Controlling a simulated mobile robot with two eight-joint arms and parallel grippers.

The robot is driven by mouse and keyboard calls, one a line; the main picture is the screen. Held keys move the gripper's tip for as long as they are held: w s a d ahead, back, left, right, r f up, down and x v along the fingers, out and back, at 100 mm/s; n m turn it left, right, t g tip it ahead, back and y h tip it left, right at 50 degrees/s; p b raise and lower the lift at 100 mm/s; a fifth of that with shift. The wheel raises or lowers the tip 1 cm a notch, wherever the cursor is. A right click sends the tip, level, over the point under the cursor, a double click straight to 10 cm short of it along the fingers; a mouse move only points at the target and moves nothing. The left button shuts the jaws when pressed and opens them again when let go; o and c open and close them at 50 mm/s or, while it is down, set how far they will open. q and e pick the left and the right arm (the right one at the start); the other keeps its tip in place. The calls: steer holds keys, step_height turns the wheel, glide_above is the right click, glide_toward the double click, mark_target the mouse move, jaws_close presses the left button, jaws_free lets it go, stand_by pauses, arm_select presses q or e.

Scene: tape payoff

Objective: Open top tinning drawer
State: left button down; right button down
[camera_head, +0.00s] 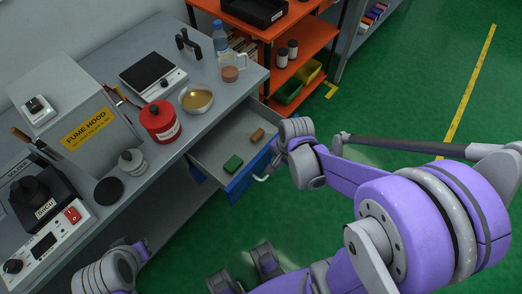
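The top drawer (216,156) under the grey bench is pulled out and stands open. It has a light grey inside, a blue front (240,184) and a pale bar handle (262,178).
On the bench stand a red canister (160,122), a brass bowl (197,98), a scale (152,76), a glass jug (231,68) and a fume hood (76,112). An orange shelf (307,43) stands behind the drawer. Green floor (420,100) is clear at the right.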

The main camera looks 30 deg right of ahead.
steer(key=s+d, duration=0.3)
steer(key=s, duration=0.5)
steer(key=shift+s+d, duration=0.15)
steer(key=shift+s, duration=0.25)
steer(key=c, duration=0.9)
jaws_free()
step_height(320, 180, up, 11)
steer(key=s+p, duration=0.2)
steer(key=p, duration=0.2)
steer(key=shift+d+f, duration=0.15)
steer(key=shift+d, duration=0.15)
steer(key=w+a+r+n+t, duration=0.3)
steer(key=w+a+n, duration=0.3)
steer(key=a+n, duration=0.5)
steer(key=r+n, duration=0.1)
steer(key=n, duration=0.2)
steer(key=shift+w+a+h, duration=0.15)
steer(key=shift+w+h, duration=0.05)
steer(key=shift+h, duration=0.2)
